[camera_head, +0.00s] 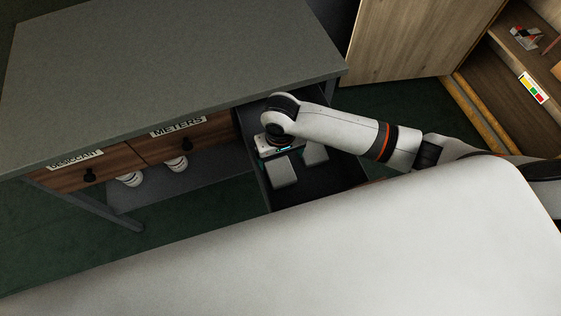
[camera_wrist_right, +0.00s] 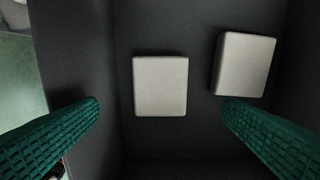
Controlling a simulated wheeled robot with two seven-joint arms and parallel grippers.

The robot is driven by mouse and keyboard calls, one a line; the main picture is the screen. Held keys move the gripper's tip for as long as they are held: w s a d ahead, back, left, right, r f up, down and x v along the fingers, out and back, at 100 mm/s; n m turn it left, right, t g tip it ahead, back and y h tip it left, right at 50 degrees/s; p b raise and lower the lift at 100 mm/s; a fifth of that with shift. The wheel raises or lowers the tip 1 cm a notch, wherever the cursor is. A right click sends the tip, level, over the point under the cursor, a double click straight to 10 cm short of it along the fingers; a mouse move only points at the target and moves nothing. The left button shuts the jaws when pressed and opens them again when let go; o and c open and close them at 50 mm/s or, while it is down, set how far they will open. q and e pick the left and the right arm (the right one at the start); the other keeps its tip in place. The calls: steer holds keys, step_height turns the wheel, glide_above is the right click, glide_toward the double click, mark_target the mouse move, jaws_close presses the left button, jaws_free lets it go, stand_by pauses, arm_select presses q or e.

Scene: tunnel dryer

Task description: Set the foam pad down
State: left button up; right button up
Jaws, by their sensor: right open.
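Two pale grey square pads lie flat and apart on the floor of an open dark drawer (camera_head: 330,184). One pad (camera_wrist_right: 160,86) is near the middle of the right wrist view, and in the head view it is the left one (camera_head: 284,171). The other pad (camera_wrist_right: 244,64) lies to its right, slightly turned, and also shows in the head view (camera_head: 316,153). I cannot tell which is the foam pad. My right gripper (camera_wrist_right: 160,105) points down over the drawer. Its green fingers are wide apart with nothing held between them. My left gripper is out of view.
A grey worktop (camera_head: 180,70) stands over the drawers. Closed drawers labelled METERS (camera_head: 185,139) and DESICCANT (camera_head: 85,173) are left of the open one. White containers (camera_head: 176,163) stand on the shelf below. A wooden cabinet (camera_head: 410,40) is at upper right. Drawer walls enclose the gripper closely.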

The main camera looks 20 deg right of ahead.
steer(key=shift+r, duration=1.95)
